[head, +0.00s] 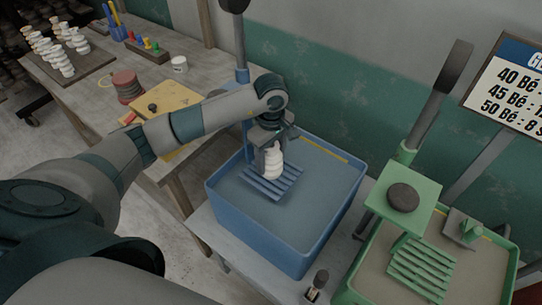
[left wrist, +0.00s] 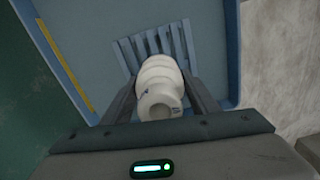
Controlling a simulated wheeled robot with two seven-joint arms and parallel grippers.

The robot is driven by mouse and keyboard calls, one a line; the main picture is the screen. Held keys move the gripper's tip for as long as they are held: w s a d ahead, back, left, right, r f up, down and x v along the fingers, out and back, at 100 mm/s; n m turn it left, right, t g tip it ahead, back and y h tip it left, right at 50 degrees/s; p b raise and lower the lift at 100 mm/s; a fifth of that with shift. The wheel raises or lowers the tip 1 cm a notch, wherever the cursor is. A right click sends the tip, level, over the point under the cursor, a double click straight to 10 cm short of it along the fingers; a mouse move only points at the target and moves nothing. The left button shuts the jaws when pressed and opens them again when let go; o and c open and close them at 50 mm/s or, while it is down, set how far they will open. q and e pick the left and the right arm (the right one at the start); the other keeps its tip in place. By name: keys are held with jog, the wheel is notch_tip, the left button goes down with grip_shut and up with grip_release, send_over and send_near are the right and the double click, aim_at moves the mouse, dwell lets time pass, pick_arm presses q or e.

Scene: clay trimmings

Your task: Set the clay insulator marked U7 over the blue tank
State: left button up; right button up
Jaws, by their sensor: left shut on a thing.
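My left gripper (head: 270,148) is shut on a white ribbed clay insulator (head: 273,164) and holds it upright over the blue tank (head: 237,217). The insulator also shows between the fingers in the left wrist view (left wrist: 160,92), with small blue marks near its end that I cannot read. A blue slatted rack (head: 262,186) lies below the insulator, inside the tank. The rack shows behind the insulator in the left wrist view (left wrist: 128,55). I cannot tell whether the insulator touches the slats. My right gripper is not in view.
A green tank (head: 508,262) with a green slatted rack (head: 420,264) and a green lever post (head: 408,150) stands at the right. A wooden table with several white insulators (head: 60,60) is at the back left. A sign (head: 515,88) is at the upper right.

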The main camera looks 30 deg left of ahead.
pick_arm(q)
jog(key=o, duration=1.5)
